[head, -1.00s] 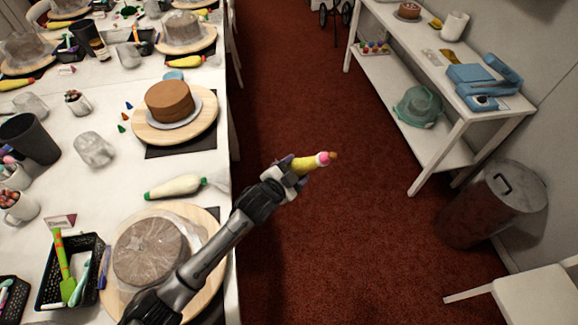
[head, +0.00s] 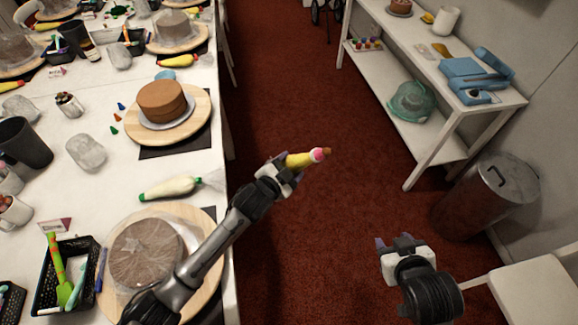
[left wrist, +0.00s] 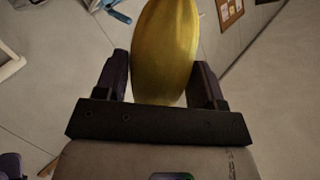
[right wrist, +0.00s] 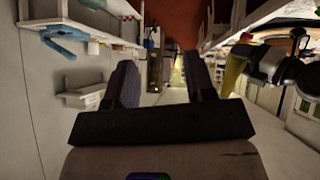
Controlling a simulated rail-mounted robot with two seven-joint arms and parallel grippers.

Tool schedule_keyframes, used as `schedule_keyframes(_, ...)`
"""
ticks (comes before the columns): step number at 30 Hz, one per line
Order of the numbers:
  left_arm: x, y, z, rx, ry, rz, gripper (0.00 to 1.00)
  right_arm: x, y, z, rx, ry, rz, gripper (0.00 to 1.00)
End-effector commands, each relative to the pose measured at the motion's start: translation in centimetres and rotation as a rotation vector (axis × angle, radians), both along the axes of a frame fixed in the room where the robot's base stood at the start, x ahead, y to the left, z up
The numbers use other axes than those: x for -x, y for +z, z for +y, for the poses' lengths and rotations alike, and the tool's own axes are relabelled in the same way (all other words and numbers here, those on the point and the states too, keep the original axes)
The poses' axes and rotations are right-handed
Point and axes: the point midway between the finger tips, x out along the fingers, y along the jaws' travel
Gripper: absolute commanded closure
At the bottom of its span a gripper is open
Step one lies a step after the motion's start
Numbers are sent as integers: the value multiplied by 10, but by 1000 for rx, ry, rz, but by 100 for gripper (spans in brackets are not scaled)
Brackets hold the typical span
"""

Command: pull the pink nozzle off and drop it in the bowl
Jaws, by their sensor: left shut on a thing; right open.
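My left gripper (head: 284,172) is shut on a yellow piping bag (head: 299,160) and holds it over the aisle, right of the table. The bag fills the space between the fingers in the left wrist view (left wrist: 166,50). The pink nozzle (head: 317,155) sits on the bag's right end, with a small brownish tip beyond it; the left wrist view does not show it. My right gripper (head: 394,241) is open and empty, below and right of the nozzle, apart from it. The yellow bag also shows in the right wrist view (right wrist: 234,72). A teal see-through bowl (head: 411,103) rests on the side table's lower shelf.
The long white table (head: 95,185) on the left holds cakes on turntables, a white piping bag (head: 170,188) and a black basket (head: 66,275). A metal bin (head: 487,195) and white chair (head: 530,295) stand at right. The red carpet aisle (head: 310,235) is free.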

Motion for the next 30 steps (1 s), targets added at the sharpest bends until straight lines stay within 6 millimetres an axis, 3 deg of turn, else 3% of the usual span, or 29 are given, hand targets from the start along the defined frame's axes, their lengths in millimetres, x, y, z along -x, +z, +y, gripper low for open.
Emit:
schedule_keyframes(1,0,1,0,1,0,-2,50,-16,22,1,15,12,-59,50)
schedule_keyframes(6,0,1,0,1,0,-2,50,-55,87,7,68,53,-218,50)
schedule_keyframes(18,0,1,0,1,0,-2,50,-114,229,38,215,204,-482,50)
schedule_keyframes(24,0,1,0,1,0,-2,50,-132,281,58,302,314,-520,50)
schedule_keyframes(30,0,1,0,1,0,-2,50,-149,301,73,386,444,-449,50)
